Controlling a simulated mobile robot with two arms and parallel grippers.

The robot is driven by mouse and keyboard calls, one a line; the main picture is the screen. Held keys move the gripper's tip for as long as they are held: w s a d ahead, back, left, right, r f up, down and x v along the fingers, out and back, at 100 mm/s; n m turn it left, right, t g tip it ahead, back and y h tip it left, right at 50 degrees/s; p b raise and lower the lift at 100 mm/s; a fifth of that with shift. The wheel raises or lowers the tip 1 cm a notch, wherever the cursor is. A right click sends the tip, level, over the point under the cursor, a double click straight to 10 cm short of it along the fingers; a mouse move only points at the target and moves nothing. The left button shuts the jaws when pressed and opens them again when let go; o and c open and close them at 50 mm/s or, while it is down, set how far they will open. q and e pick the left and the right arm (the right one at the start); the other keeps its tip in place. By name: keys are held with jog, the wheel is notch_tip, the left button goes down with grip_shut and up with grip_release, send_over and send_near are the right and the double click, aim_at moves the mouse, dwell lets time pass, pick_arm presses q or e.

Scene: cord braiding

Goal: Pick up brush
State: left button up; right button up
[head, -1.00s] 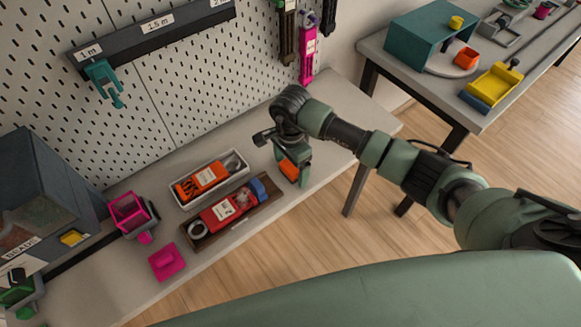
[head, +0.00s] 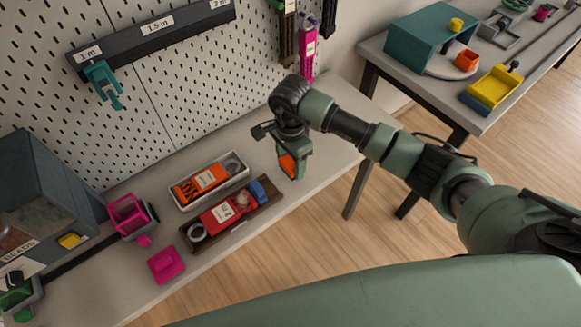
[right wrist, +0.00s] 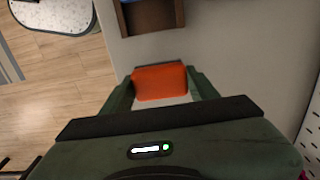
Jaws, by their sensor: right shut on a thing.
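The brush (head: 287,165) shows as an orange rounded block at my right gripper (head: 291,170), over the right part of the workbench. In the right wrist view the orange brush (right wrist: 160,83) sits between the two green fingers, which are shut on it. Its bristles are not visible. A narrow pale patch shows just below the orange block in that view. Whether the brush is clear of the bench top is hard to tell. My left gripper does not show.
Left of the gripper stand a white tray (head: 183,206) with an orange packet and a brown tray (head: 231,225) with a red packet. A pegboard (head: 190,90) rises behind. The bench top (head: 335,135) right of the gripper is bare. Another table (head: 405,61) stands back right.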

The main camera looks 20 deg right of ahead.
aim_at(291, 162)
notch_tip(291, 162, up, 17)
jog(key=b, duration=0.2)
